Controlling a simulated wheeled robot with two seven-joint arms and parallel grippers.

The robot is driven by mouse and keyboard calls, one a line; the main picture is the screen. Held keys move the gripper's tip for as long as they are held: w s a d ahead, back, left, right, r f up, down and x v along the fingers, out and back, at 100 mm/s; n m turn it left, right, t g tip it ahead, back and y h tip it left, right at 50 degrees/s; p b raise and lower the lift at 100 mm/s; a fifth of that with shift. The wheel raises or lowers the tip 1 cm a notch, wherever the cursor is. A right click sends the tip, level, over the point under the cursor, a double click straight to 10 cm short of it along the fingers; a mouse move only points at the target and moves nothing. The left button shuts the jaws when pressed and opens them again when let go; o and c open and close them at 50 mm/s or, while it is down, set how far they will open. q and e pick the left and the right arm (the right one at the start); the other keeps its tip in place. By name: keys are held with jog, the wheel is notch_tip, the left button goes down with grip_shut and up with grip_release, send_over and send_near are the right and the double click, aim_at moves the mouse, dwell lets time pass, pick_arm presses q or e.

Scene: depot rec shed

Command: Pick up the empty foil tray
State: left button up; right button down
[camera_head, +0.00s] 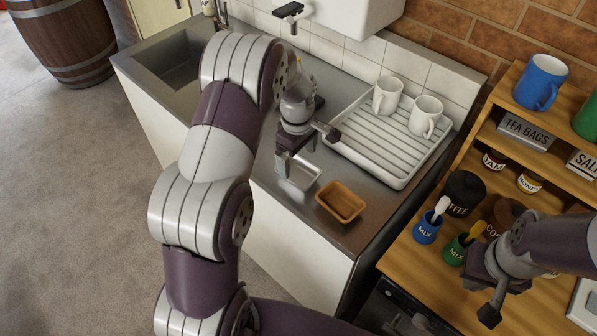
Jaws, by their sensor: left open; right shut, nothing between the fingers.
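The empty foil tray (302,173) is a small silver rectangle on the steel counter, near its front edge. My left gripper (306,149) is open above and behind the tray. One finger overlaps the tray's left end in the picture; I cannot tell whether it touches. The other finger is beyond the tray, near the draining rack. My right gripper (489,312) is shut and empty, low over the wooden shelf unit at the right, far from the tray.
A brown tray (341,201) sits right of the foil tray. A white draining rack (398,181) holds two white mugs (425,116) behind it. The sink (180,73) is at the left. The shelf unit (408,251) at right holds jars and a blue mug (540,82).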

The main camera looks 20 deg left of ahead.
aim_at(297, 176)
pick_arm(q)
jog(key=f, duration=0.4)
jog(key=shift+s+d+f+p, duration=0.1)
jog(key=shift+s+d+p, duration=0.15)
jog(key=shift+s+p, duration=0.15)
jog(key=shift+w+a+f, duration=0.15)
jog(key=shift+f, duration=0.1)
jog(key=shift+d+r, duration=0.1)
jog(key=shift+d, duration=0.1)
jog(key=c, duration=1)
jog(key=shift+o, duration=0.2)
jog(key=shift+a, duration=0.1)
